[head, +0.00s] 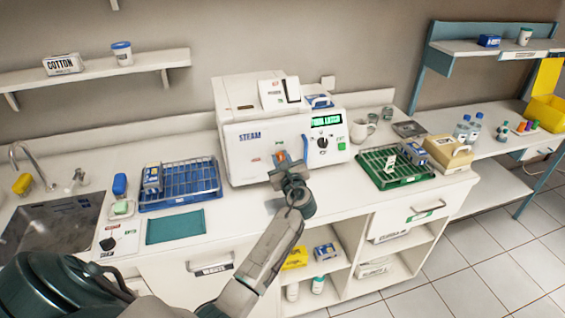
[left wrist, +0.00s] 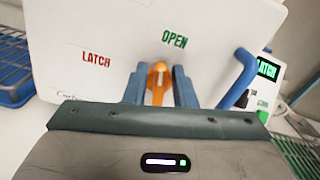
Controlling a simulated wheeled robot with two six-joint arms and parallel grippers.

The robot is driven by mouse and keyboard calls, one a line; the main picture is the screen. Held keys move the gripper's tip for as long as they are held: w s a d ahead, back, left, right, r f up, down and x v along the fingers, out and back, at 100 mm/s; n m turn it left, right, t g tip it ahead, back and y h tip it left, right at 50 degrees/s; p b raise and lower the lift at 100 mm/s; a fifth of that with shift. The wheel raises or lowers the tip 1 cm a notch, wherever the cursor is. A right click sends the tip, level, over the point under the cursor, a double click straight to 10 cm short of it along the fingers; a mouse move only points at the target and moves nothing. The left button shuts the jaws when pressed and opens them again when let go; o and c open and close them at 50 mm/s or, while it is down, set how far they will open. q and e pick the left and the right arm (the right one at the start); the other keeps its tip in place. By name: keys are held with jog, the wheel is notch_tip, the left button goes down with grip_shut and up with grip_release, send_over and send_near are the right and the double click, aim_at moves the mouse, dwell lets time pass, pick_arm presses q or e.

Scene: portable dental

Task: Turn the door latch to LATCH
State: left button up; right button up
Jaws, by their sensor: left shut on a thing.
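The white STEAM unit (head: 250,150) stands on the counter against the wall. Its orange door latch (left wrist: 157,82) sits between the blue fingers of my left gripper (left wrist: 160,88), which is shut on it. In the left wrist view the latch points up, nearer the green OPEN mark (left wrist: 174,40) than the red LATCH mark (left wrist: 96,59). In the head view my left gripper (head: 291,165) is at the front of the unit's door and mostly hides the latch. A green display (head: 326,121) at the unit's right shows text with LATCH in it. My right gripper is not in view.
A blue handle (left wrist: 240,78) sticks out right of the latch. A blue rack (head: 190,186) stands left of the unit, a green rack (head: 390,170) right of it. A teal mat (head: 175,226) lies in front of the blue rack. The counter before the door is mostly clear.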

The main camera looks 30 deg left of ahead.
pick_arm(q)
jog(key=n+b, duration=0.1)
jog(key=n, duration=0.1)
jog(key=n+b, duration=0.1)
jog(key=f+n+b, duration=0.1)
jog(key=n+b, duration=0.1)
jog(key=shift+s+a+n, duration=0.25)
jog(key=shift+s+n, duration=0.05)
jog(key=n+b, duration=0.2)
jog(key=shift+s+a+n, duration=0.15)
jog(key=shift+s+n, duration=0.1)
jog(key=shift+n, duration=0.15)
grip_shut()
jog(key=n+b, duration=0.6)
jog(key=shift+a+f+n, duration=0.1)
jog(key=shift+f+n, duration=0.25)
jog(key=shift+n, duration=0.05)
jog(key=shift+r, duration=0.15)
